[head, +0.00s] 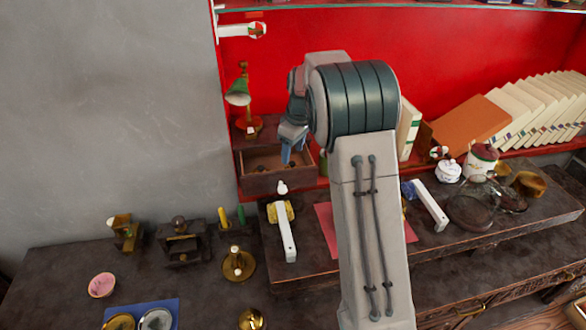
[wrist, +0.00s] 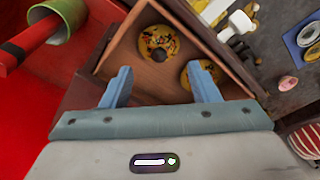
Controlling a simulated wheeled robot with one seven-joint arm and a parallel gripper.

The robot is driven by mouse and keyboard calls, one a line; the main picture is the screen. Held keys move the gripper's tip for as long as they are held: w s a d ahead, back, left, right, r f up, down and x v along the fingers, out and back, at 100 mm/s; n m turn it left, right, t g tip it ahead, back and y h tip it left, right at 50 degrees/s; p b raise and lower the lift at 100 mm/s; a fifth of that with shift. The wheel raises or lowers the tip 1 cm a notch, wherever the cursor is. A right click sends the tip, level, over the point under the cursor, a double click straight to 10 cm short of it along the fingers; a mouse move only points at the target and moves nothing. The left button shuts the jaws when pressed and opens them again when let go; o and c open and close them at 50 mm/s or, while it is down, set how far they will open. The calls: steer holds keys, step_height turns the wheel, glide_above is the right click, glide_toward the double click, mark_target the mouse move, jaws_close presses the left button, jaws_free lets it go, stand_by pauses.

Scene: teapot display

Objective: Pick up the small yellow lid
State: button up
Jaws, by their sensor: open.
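Two yellow patterned lids lie in an open wooden drawer (head: 262,185), seen from above in the wrist view (wrist: 122,50). One lid (wrist: 152,34) with a dark knob shows whole near the middle. The other lid (wrist: 209,66) is to its right, partly hidden by my right finger. I cannot tell which is smaller. My gripper (wrist: 161,88) is open and empty, its blue fingers apart above the drawer. In the head view my gripper (head: 288,154) is at the drawer, and the lids are too small to tell clearly.
The drawer's walls surround the lids closely. A green lamp (head: 238,93) stands behind the drawer on the left. A white-handled object (head: 286,232) lies in front of it. A red and green cylinder (wrist: 57,22) is at the upper left of the wrist view. Books (head: 530,110) lean at the right.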

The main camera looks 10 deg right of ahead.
mark_target(293, 163)
step_height(293, 163, down, 5)
steer(key=shift+w+a+f+p, duration=0.1)
steer(key=shift+w+p, duration=0.05)
steer(key=shift+p, duration=0.7)
steer(key=c, duration=0.9)
steer(key=shift+s, duration=0.2)
steer(key=shift+c, duration=0.4)
